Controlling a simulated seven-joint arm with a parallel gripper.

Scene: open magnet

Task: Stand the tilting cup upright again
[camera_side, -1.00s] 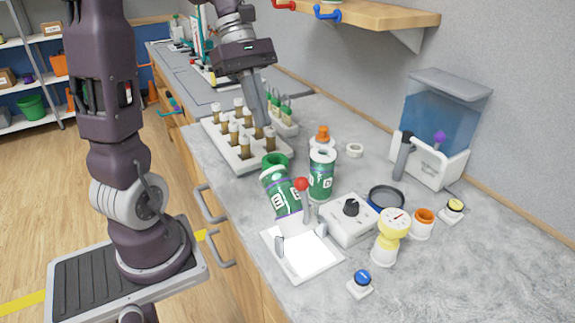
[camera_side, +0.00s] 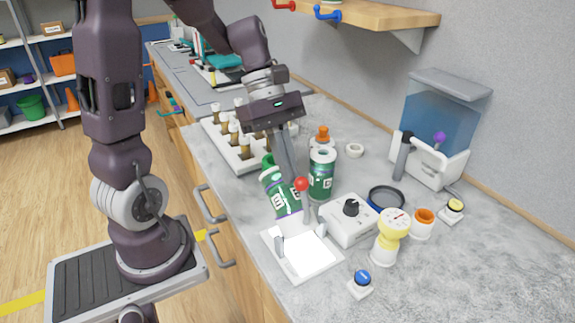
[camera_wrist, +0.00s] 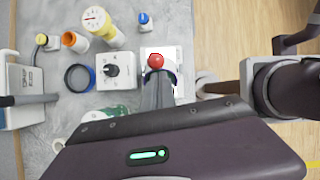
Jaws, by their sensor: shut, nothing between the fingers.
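The tilting cup (camera_side: 281,195) is green and white with a purple band. In the side view it leans to the upper left, its lower end at the back edge of a white plate (camera_side: 304,252). My gripper (camera_side: 291,176) points down, fingers together and empty, between the cup's upper part and an upright green and white cup (camera_side: 321,176). I cannot tell whether the fingers touch the tilting cup. In the wrist view my gripper (camera_wrist: 158,77) hides most of the tilting cup; a purplish edge shows beside the fingertips.
A red-ball lever (camera_side: 302,185) stands close right of the tilting cup. A white knob box (camera_side: 350,220), a yellow gauge (camera_side: 391,232) and a blue button (camera_side: 361,281) are to the right. A vial rack (camera_side: 236,150) is behind. The front right counter is clear.

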